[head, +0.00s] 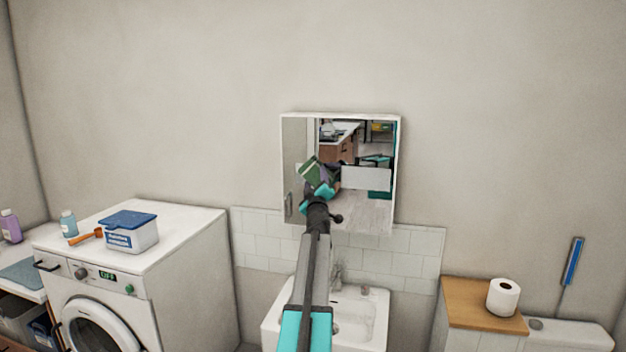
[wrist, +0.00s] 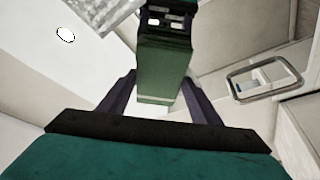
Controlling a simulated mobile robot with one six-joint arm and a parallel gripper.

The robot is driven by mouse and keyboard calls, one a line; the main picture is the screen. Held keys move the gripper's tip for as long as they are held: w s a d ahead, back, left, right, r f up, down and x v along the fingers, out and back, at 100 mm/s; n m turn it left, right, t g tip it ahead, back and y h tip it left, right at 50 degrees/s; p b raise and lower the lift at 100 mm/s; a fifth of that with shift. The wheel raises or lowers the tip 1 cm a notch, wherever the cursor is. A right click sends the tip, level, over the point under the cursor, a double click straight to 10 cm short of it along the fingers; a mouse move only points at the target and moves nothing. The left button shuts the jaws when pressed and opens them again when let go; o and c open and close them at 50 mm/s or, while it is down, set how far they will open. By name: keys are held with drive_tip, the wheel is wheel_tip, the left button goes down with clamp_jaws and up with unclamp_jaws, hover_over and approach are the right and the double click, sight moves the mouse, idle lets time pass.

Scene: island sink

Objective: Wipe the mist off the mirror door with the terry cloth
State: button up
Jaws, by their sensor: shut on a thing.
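The mirror door (head: 360,215) is the front of a white wall cabinet above the sink. My gripper (head: 317,184) is in front of the mirror's lower left part. It is shut on the green terry cloth (head: 309,171), which looks like a folded block between the fingers (wrist: 158,88) in the wrist view (wrist: 162,62). I cannot tell whether the cloth touches the mirror.
A metal loop handle (wrist: 236,88) shows at the right of the wrist view. The white sink (head: 368,312) is below the cabinet. A washing machine (head: 185,235) with a blue-lidded tub (head: 131,231) stands left. A toilet roll (head: 503,297) sits on a wooden top at right.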

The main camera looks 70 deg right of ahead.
drive_tip(key=shift+s, duration=0.15)
drive_tip(key=s+p, duration=0.2)
drive_tip(key=s, duration=0.1)
drive_tip(key=shift+s, duration=0.2)
idle(0.4)
drive_tip(key=shift+s+d, duration=0.1)
drive_tip(key=shift+s+d, duration=0.15)
drive_tip(key=shift+s, duration=1.65)
drive_tip(key=shift+s, duration=0.15)
drive_tip(key=shift+s, duration=1.7)
